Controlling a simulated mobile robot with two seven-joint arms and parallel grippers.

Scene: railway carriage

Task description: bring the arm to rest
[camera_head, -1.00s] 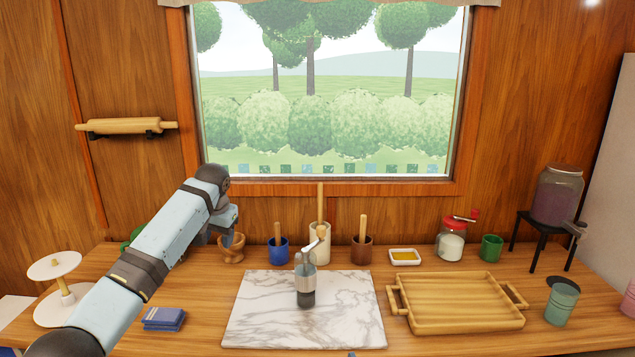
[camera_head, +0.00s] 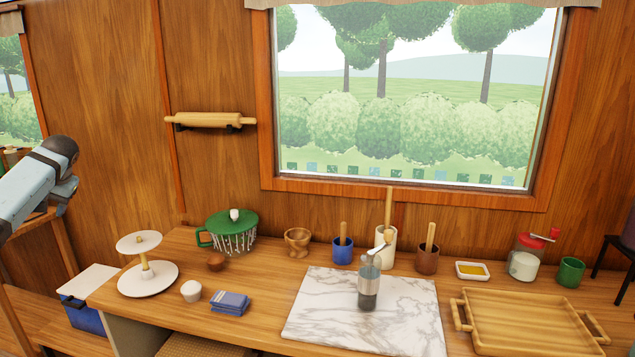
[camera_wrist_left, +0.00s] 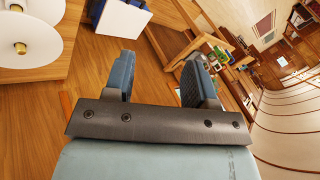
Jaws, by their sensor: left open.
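My left arm comes in at the left edge of the head view, off the left end of the wooden counter (camera_head: 205,325). In the left wrist view my left gripper (camera_wrist_left: 157,72) is open, with its two fingers apart and nothing between them. It points past the counter's end toward the floor and a wooden shelf frame. In the head view its fingers are not clearly shown. My right arm and gripper are in neither view.
A white two-tier stand (camera_head: 148,279) is the counter item closest to my left arm; it also shows in the wrist view (camera_wrist_left: 30,50). A marble board (camera_head: 330,312) bears a grinder (camera_head: 369,285). A blue box with a white lid (camera_head: 88,285) stands left of the counter.

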